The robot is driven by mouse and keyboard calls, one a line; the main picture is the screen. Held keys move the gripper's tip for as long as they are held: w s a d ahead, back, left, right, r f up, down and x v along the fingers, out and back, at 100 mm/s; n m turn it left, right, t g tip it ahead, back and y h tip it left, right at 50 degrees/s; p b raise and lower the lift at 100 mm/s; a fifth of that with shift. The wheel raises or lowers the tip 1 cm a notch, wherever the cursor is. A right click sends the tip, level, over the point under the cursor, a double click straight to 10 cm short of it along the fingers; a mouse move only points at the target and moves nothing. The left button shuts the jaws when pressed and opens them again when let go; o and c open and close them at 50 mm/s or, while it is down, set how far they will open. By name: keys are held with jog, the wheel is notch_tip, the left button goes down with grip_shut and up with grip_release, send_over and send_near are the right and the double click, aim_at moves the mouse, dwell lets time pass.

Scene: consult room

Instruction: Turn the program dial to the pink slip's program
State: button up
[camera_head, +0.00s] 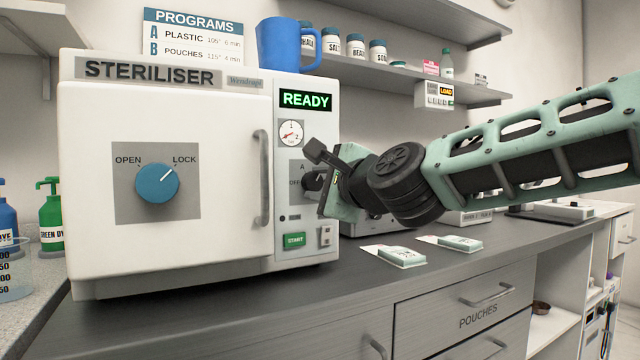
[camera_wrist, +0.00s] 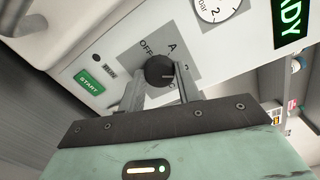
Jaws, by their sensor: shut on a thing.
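The program dial (camera_wrist: 159,70) is a small black knob on the steriliser's (camera_head: 165,88) right-hand panel. My gripper (camera_wrist: 160,80) is shut on the dial, one finger on each side. In the head view my gripper (camera_head: 318,180) covers most of the dial. A small pink slip (camera_head: 431,67) stands on the wall shelf; its writing is too small to read. The PROGRAMS chart (camera_head: 192,35) lists A plastic and B pouches.
The steriliser door is closed, its blue knob (camera_head: 157,183) pointing towards LOCK. The display (camera_head: 306,100) reads READY. A green START button (camera_head: 294,240) sits below the dial. A blue mug (camera_head: 280,45) stands on top. Pouches (camera_head: 402,256) lie on the counter at right.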

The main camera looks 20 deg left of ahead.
jog(key=o, duration=1)
jog(key=shift+c, duration=0.2)
jog(key=p+v, duration=0.2)
jog(key=v, duration=1.5)
jog(key=shift+d, duration=0.2)
